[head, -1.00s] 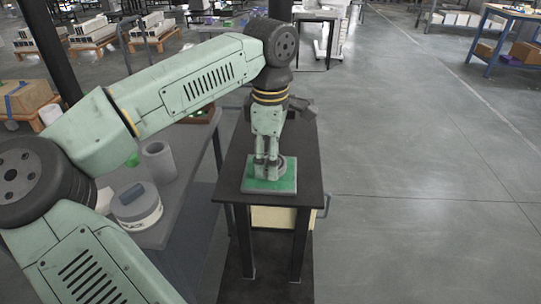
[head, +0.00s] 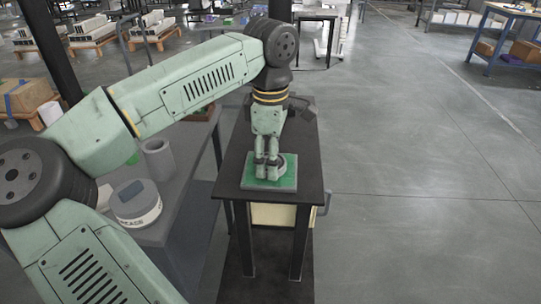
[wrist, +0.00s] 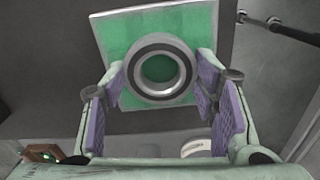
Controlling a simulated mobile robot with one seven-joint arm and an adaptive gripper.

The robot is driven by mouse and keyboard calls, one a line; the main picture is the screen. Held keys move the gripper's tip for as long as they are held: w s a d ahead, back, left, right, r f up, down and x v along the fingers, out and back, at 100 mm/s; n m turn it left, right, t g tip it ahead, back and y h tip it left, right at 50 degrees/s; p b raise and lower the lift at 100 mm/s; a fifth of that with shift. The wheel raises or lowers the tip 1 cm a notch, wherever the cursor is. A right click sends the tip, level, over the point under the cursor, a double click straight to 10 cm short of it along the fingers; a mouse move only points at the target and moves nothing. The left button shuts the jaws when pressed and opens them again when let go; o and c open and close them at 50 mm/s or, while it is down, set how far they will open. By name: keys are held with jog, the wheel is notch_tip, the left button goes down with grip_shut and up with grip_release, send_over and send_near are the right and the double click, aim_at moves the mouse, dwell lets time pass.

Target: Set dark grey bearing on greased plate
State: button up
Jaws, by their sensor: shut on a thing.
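The dark grey bearing (wrist: 158,41) is a ring between my fingertips in the wrist view, with green showing through its hole. In the head view the bearing (head: 282,161) is partly hidden by the fingers. The greased plate (wrist: 118,36) is a square with a green top and pale rim, beneath the bearing. It lies on the dark stand in the head view (head: 287,181). My gripper (head: 267,162) points down over the plate, shut on the bearing. The bearing is right over the green area; I cannot tell whether it touches.
The dark stand (head: 308,150) has bare top around the plate. Left of it, a grey bench (head: 187,165) holds a white drum (head: 138,211) and a grey cylinder (head: 158,160). Open floor lies to the right.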

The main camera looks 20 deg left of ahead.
jog(key=shift+f, duration=0.1)
jog(key=o, duration=1.5)
jog(key=shift+o, duration=0.2)
jog(key=o, duration=0.4)
jog(key=shift+o, duration=0.2)
jog(key=shift+r+p, duration=0.5)
jog(key=shift+r, duration=0.4)
jog(key=shift+r, duration=0.2)
